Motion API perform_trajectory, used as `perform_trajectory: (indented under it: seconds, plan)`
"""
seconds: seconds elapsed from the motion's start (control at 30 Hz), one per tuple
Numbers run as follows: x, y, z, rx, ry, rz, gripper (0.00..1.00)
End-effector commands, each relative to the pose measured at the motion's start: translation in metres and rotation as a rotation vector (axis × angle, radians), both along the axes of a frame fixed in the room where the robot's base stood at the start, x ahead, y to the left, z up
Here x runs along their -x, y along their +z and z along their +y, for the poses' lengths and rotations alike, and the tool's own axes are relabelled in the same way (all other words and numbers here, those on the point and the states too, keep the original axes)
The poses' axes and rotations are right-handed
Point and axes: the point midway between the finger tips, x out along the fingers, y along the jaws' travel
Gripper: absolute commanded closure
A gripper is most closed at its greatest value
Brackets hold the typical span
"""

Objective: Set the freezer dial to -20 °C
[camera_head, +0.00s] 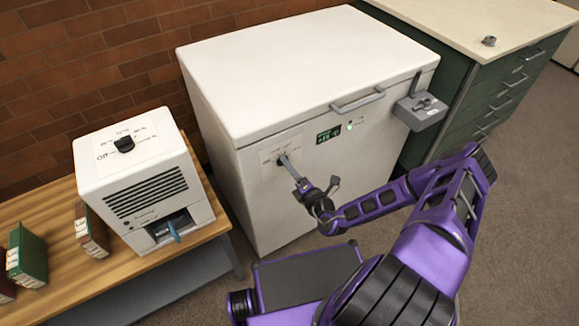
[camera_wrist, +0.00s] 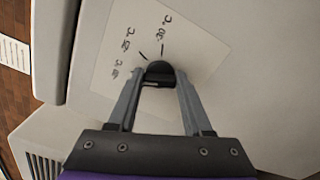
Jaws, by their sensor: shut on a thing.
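The white chest freezer (camera_head: 300,75) stands against the brick wall with its lid closed. Its black dial (camera_head: 280,160) is at the left of the front face, on a pale label plate. My gripper (camera_head: 285,161) reaches it from the front and is shut on it. In the wrist view the dial (camera_wrist: 158,68) sits between my two fingertips (camera_wrist: 158,83). Marks and temperature labels (camera_wrist: 130,48) fan out around the dial, too blurred to read surely. The dial's pointer setting cannot be told. A green-lit display (camera_head: 328,134) sits right of the dial; its digits are unclear.
A grey latch box (camera_head: 420,111) and a lid handle (camera_head: 358,100) project from the freezer front. A white device with its own black knob (camera_head: 124,144) stands on the wooden bench at left, beside archival boxes (camera_head: 27,254). Green drawers (camera_head: 480,90) stand at right.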

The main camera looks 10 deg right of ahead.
Motion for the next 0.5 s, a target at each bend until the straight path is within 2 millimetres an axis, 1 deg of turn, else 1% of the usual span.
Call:
perform_trajectory:
  seconds: [0.2, 0.23, 0.3, 0.4, 0.5]
  plan:
    - [0.0007, -0.0009, 0.0003, 0.001, 0.001, 0.002, 1.0]
    - [0.0007, -0.0009, 0.0003, 0.001, 0.001, 0.002, 0.48]
    - [0.0006, -0.0008, 0.0002, 0.001, 0.001, 0.002, 0.36]
    - [0.0005, -0.0006, 0.0003, 0.0, 0.001, 0.001, 0.2]
    - [0.0004, -0.0004, 0.0001, 0.001, 0.001, 0.001, 0.2]
